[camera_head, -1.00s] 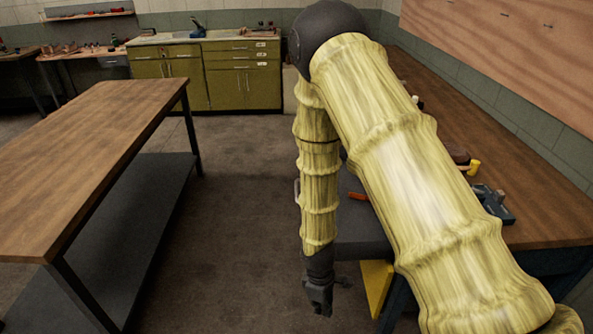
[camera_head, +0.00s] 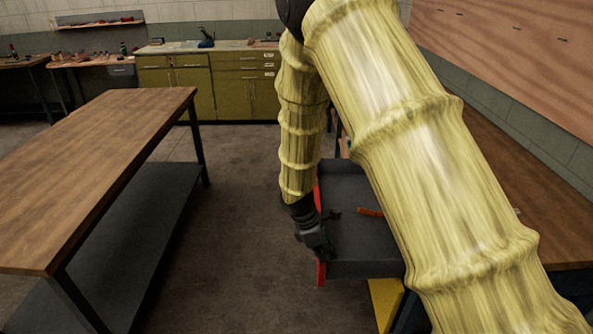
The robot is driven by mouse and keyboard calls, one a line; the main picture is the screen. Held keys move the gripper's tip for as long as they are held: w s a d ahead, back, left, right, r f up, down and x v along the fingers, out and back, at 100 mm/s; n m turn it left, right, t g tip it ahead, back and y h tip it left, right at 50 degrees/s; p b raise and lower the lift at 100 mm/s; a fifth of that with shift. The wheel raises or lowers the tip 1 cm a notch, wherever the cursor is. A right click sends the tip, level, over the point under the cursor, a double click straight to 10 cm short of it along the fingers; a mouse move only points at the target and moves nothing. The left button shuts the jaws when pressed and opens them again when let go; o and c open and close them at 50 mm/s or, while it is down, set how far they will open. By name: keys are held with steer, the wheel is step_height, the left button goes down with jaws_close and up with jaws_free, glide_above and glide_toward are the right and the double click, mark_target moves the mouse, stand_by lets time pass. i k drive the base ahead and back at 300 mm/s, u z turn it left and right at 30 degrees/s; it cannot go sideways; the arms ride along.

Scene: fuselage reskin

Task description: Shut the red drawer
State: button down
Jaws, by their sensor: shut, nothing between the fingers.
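The red drawer stands out from under the workbench on the right, its red front (camera_head: 320,272) seen edge-on and its dark grey inside (camera_head: 362,250) showing. An orange-handled tool (camera_head: 370,212) lies in it, partly hidden by my arm. My gripper (camera_head: 318,248) is shut and empty, pointing down at the red front. It overlaps the front in the picture; I cannot tell whether it touches it. My arm hides the drawer's right part and where it meets the bench.
A wooden workbench (camera_head: 545,215) runs along the right wall. A yellow panel (camera_head: 386,300) shows below the drawer. A wooden table (camera_head: 90,180) with a dark lower shelf stands on the left. Open floor (camera_head: 220,240) lies between. Olive cabinets (camera_head: 240,95) stand at the back.

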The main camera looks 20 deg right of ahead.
mark_target(365, 246)
steer(key=z, duration=0.05)
steer(key=i, duration=1.9)
